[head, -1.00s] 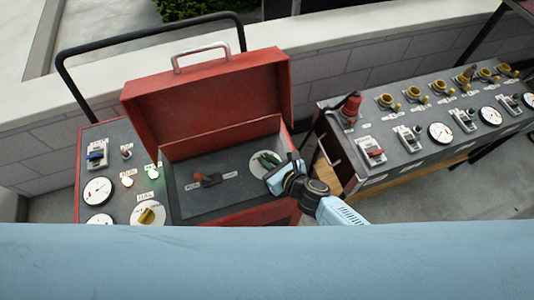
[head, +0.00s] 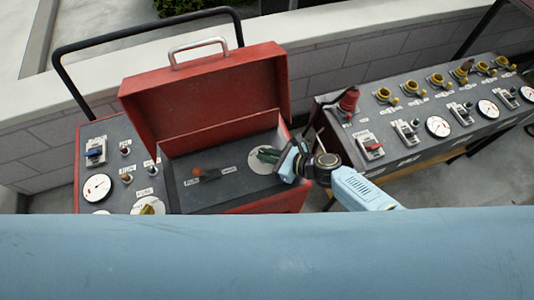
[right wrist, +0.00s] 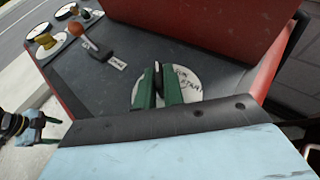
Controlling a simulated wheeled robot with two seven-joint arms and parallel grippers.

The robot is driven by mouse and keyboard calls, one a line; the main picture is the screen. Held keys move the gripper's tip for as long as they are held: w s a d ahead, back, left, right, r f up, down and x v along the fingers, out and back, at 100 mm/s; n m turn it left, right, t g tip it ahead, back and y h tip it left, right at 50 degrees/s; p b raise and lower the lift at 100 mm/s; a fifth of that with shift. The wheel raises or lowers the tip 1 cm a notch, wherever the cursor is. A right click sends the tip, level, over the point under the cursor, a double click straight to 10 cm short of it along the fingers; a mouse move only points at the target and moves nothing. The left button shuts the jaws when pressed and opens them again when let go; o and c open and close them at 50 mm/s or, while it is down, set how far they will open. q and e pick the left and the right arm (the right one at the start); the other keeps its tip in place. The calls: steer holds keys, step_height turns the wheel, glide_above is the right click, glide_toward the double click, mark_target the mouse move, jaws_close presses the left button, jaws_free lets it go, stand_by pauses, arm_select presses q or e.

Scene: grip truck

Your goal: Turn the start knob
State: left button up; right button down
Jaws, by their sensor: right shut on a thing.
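The start knob (right wrist: 158,78) is a thin dark grip on a white round dial (right wrist: 193,80) lettered "RUN" and "START". The dial also shows in the head view (head: 257,160), on the dark panel inside the open red box. My right gripper (right wrist: 159,90) has green fingers, one on each side of the knob, and is shut on it. In the head view my right gripper (head: 268,155) reaches the dial from the right and hides much of the knob.
An orange-tipped lever (head: 197,171) stands left of the dial. The raised red lid (head: 205,95) is behind it. A grey panel with gauges and a blue switch (head: 95,153) lies left. A long console (head: 408,153) with yellow knobs and a red plug stands right.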

steer(key=c, duration=1.5)
jaws_free()
steer(key=p+v, duration=0.3)
steer(key=v, duration=1)
steer(key=shift+s+d, duration=0.15)
steer(key=shift+d, duration=0.05)
